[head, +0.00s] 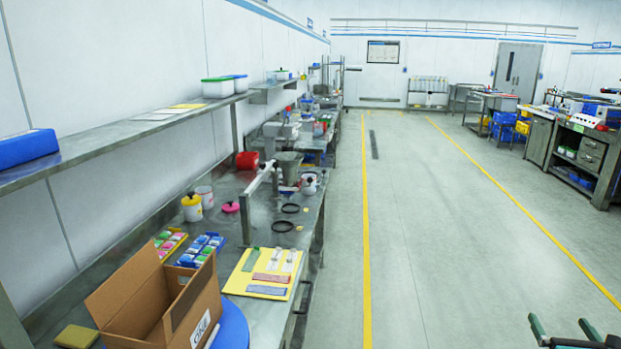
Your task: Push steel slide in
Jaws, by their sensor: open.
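My gripper (561,328) shows at the bottom right edge of the head view, with two dark green fingers spread apart and nothing between them. It is over the floor, well away from the bench. On the steel bench stands a dosing apparatus with a grey hopper (288,166), a pale metal bar (258,180) on a post in front of it, and a red drum-like part (247,160) to its left. I cannot make out the steel slide at this distance, nor how far in or out it sits.
An open cardboard box (135,310), a yellow mat (240,280) with strips, and a yellow-and-white jar (191,208) crowd the near bench (230,240). A shelf (130,143) runs above its back. The floor (420,240) right of the bench is clear. Cabinets (590,160) stand far right.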

